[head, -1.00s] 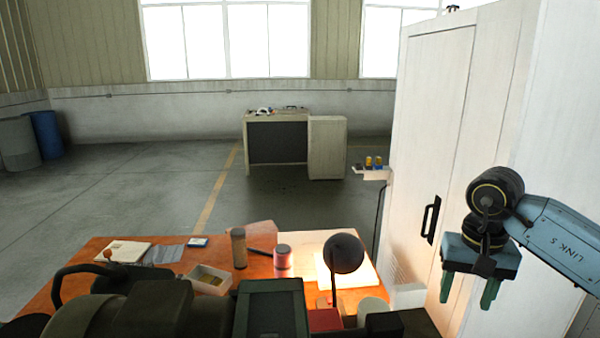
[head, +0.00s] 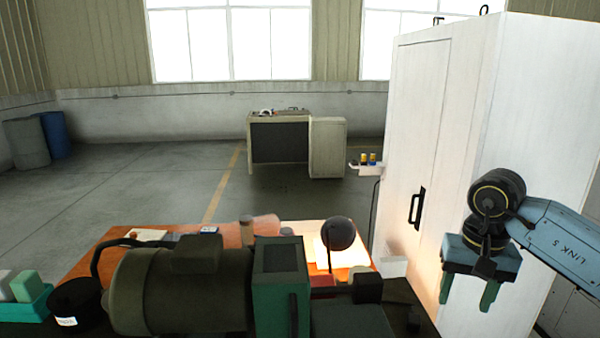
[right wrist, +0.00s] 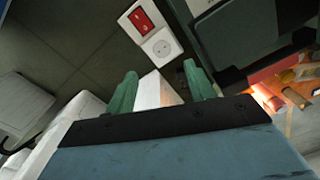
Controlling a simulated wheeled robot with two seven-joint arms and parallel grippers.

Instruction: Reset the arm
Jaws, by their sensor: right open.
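My right gripper (head: 468,292) is at the right of the head view, its two green fingers pointing down. It is open, with nothing between the fingers, and hangs in front of the white cabinet (head: 440,150). In the right wrist view the fingers of my right gripper (right wrist: 162,88) stand apart, and a pale box-like thing shows beyond them. My left gripper does not show in either view.
A large green-grey motor-like machine (head: 180,290) stands close in front. Behind it is an orange table (head: 85,265) with a lamp (head: 341,234). A teal bin (head: 22,308) is at lower left. The floor (head: 120,180) beyond is open. A desk (head: 328,148) stands farther back.

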